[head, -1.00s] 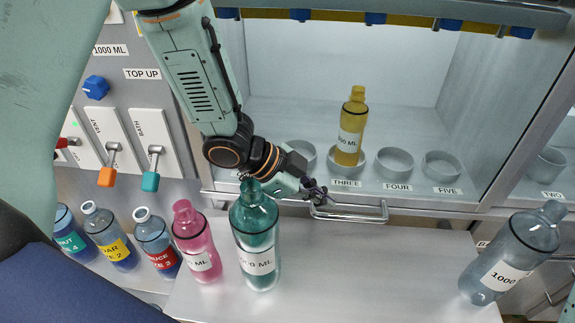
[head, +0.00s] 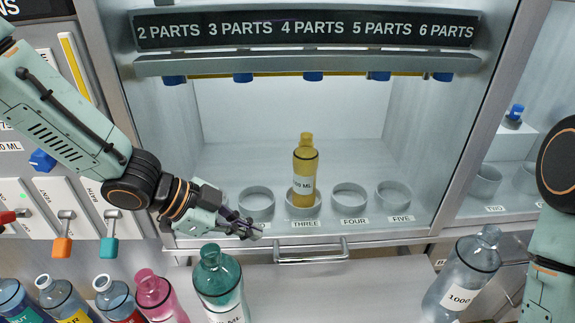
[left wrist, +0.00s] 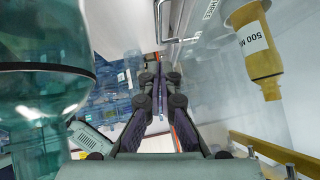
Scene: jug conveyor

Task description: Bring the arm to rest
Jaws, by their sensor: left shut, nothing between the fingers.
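My left gripper (head: 250,230) is shut and empty. In the head view it is in front of the cabinet's lower edge, above and a little right of the teal bottle (head: 218,283). In the left wrist view its closed fingers (left wrist: 160,85) point away, with the teal bottle (left wrist: 40,90) large at the left and the yellow bottle (left wrist: 258,45) at the upper right. The yellow bottle (head: 305,172), labelled 500 ML, stands in the ring marked THREE. My right arm (head: 553,230) shows at the right edge, but its gripper is out of view.
A clear bottle (head: 463,275) labelled 1000 stands at the right of the counter (head: 335,298). A cabinet handle (head: 310,252) sticks out near my gripper.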

